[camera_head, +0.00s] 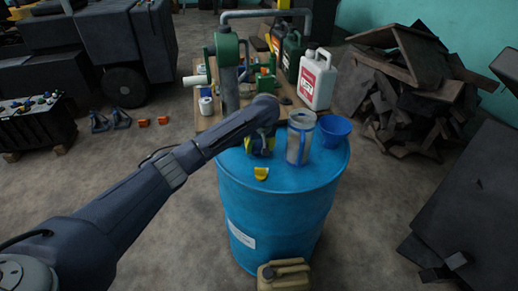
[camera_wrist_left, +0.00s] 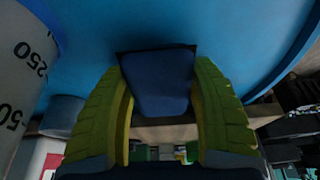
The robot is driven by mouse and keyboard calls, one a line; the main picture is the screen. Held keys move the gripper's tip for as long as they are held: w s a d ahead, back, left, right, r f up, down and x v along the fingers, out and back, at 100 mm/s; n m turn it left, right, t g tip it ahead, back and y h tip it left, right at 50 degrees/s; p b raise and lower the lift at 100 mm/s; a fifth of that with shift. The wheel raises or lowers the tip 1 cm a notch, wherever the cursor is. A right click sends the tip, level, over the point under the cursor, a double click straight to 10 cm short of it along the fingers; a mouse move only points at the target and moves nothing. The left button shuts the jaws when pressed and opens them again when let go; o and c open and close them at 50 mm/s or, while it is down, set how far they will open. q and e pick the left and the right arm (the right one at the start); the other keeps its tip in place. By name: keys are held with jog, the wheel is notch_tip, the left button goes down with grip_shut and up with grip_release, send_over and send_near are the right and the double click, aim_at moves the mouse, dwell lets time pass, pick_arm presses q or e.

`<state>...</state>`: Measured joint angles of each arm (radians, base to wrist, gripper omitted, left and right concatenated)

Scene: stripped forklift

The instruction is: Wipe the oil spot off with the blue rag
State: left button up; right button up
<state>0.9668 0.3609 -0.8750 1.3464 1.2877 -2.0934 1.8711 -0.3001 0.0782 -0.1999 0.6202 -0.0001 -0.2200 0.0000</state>
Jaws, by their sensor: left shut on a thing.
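My left gripper (camera_head: 261,157) is over the top of the blue drum (camera_head: 268,208), its yellow fingers close to the lid. In the left wrist view the two yellow-green fingers of the left gripper (camera_wrist_left: 160,85) are shut on a dark blue piece, the blue rag (camera_wrist_left: 160,82). A dark edge shows along the rag's far side. The rag cannot be made out clearly in the head view. I cannot make out the oil spot; the gripper and rag hide part of the lid. My right gripper is not in view.
A measuring jug (camera_head: 299,140) stands on the drum just right of the gripper, with a blue bowl (camera_head: 333,128) beside it. A white canister (camera_head: 317,80) stands behind. A tan jerrycan (camera_head: 284,276) is on the floor before the drum. Scrap wood (camera_head: 410,85) lies back right.

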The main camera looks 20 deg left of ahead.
pick_arm(q)
jog(key=shift+r, duration=2.3)
jog(key=shift+r, duration=0.1)
jog(key=shift+r, duration=1.4)
